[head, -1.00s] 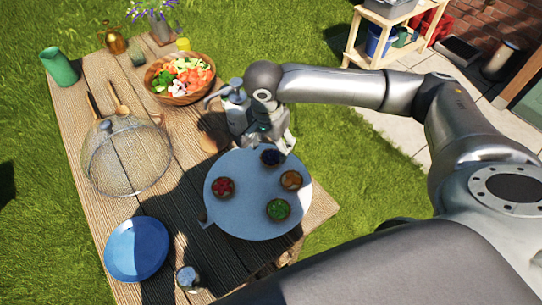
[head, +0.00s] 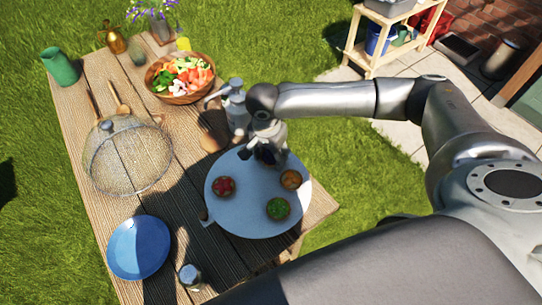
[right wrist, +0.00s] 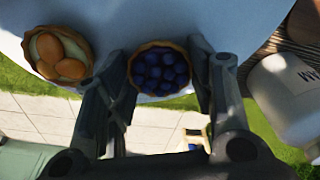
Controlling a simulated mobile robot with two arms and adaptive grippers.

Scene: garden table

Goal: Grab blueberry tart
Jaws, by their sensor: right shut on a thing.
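The blueberry tart (right wrist: 160,72) shows in the right wrist view as a round brown crust filled with dark blue berries. My right gripper (right wrist: 163,75) has one finger on each side of it and is shut on it. In the head view my right gripper (head: 266,155) is at the back of the round pale blue board (head: 245,200) and hides the tart. Three other tarts sit on the board: a red one (head: 223,187), a green one (head: 277,208) and an orange one (head: 290,180). My left gripper is not in view.
A white pump bottle (head: 237,110) stands close behind my right gripper. A wooden salad bowl (head: 180,82), a mesh dome (head: 127,158), a blue plate (head: 138,247) and a small jar (head: 190,277) stand on the wooden table (head: 185,210).

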